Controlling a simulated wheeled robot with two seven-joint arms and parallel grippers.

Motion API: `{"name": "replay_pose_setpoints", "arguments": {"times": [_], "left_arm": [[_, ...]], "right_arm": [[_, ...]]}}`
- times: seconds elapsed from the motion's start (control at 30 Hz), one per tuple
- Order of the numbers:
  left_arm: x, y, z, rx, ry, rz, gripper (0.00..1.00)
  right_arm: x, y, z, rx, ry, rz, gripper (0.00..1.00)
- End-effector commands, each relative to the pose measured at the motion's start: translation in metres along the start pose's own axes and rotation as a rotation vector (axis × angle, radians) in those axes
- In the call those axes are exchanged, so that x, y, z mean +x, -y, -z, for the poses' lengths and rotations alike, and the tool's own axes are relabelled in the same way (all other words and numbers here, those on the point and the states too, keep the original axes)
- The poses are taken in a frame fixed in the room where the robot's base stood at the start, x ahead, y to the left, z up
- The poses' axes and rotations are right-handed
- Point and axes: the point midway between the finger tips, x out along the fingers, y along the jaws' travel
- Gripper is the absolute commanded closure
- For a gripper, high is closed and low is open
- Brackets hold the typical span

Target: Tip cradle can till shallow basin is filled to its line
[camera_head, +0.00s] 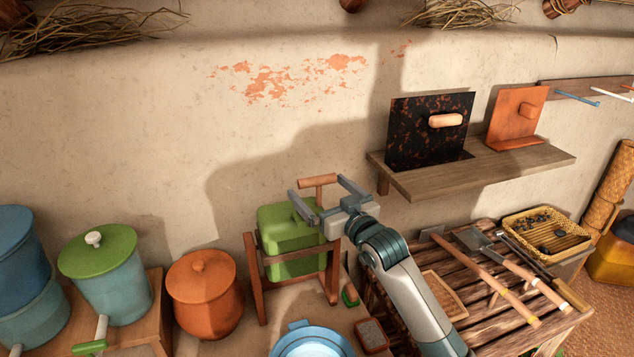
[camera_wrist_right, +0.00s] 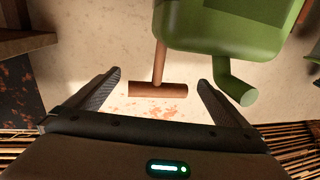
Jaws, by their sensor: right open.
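The green cradle can (camera_head: 290,228) hangs upright in a brown wooden cradle (camera_head: 252,280). Its wooden handle (camera_head: 318,181) rises above it, and its spout shows in the right wrist view (camera_wrist_right: 235,85). My right gripper (camera_head: 316,186) is open at the handle. In the right wrist view the handle bar (camera_wrist_right: 158,90) lies across the space between the fingertips, with a gap at each end; its depth is hard to tell. The shallow basin (camera_head: 312,343), light blue, stands in front of the cradle, cut off by the lower picture edge. Its fill line cannot be made out. My left gripper is out of view.
An orange lidded pot (camera_head: 204,295) and a green-lidded blue pot (camera_head: 105,270) stand left of the cradle. A small tray (camera_head: 372,336) lies right of the basin. A slatted table (camera_head: 480,325) with tools is at right, below a wall shelf (camera_head: 470,172).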

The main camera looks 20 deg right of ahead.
Motion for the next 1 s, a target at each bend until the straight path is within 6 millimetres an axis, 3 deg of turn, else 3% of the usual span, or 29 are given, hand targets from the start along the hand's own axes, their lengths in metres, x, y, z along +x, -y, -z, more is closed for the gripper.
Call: {"name": "replay_pose_setpoints", "arguments": {"times": [0.2, 0.57, 0.8, 1.0], "left_arm": [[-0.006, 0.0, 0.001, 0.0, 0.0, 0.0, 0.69], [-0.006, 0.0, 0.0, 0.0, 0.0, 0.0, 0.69], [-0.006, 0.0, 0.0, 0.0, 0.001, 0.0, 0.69], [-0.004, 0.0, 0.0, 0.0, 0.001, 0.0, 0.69]], "right_arm": [[0.017, 0.001, 0.001, 0.001, 0.0, 0.001, 0.0], [0.02, 0.001, -0.001, 0.001, 0.001, 0.001, 0.0], [0.02, 0.001, -0.001, 0.001, 0.001, 0.001, 0.49], [0.019, 0.001, -0.002, 0.0, -0.007, 0.002, 0.49]]}}
